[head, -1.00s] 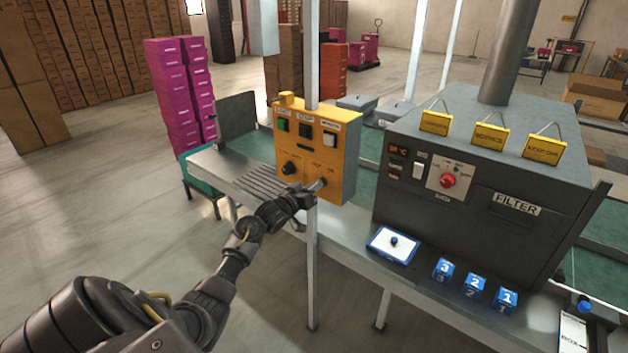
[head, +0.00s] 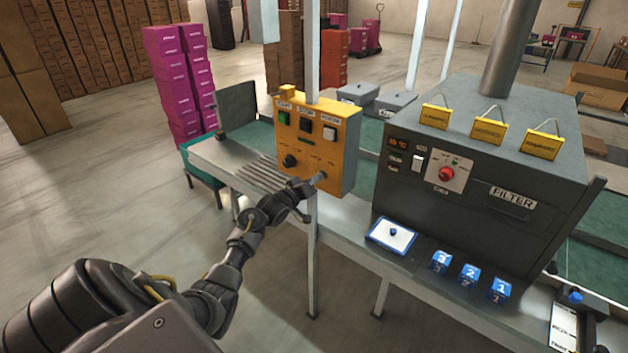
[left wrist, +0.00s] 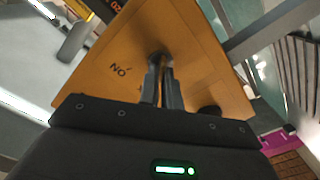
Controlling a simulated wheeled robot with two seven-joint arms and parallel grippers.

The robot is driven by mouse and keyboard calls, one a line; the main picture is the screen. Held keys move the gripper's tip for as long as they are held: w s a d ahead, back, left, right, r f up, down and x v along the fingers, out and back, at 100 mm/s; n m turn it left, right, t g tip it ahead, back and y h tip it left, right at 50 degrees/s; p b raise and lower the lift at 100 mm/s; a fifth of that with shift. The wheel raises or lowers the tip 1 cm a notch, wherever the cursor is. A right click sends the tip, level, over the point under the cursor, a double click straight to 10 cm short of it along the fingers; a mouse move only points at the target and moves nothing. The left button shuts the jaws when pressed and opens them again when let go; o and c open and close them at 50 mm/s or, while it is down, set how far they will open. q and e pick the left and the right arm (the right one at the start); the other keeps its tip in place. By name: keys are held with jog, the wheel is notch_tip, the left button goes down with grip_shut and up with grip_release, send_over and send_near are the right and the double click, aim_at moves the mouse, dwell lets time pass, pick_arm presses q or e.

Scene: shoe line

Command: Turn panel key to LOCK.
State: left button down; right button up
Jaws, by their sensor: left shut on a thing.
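The yellow-orange control panel (head: 342,133) stands at the near edge of the line, with a green button, a dark button, a white button and a dark knob (head: 289,160). My left gripper (head: 318,181) is at the panel's lower right. In the left wrist view its two fingers (left wrist: 161,82) are shut on the panel key (left wrist: 157,57), in front of the panel face (left wrist: 185,50). The fingers hide most of the key. "ON" is legible beside it; the LOCK mark cannot be made out, nor can the key's exact angle. My right gripper is out of view.
The grey filter machine (head: 480,165) with a red knob (head: 446,174) stands to the right. A metal post (head: 312,260) stands below the panel. Pink boxes (head: 172,85) are stacked behind.

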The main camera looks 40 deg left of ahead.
pick_arm(q)
jog(key=shift+r, duration=0.1)
jog(key=c, duration=1.6)
grip_release()
jog(key=s+b, duration=0.2)
jog(key=s, duration=0.8)
jog(key=shift+s, duration=0.4)
jog(key=shift+d, duration=0.1)
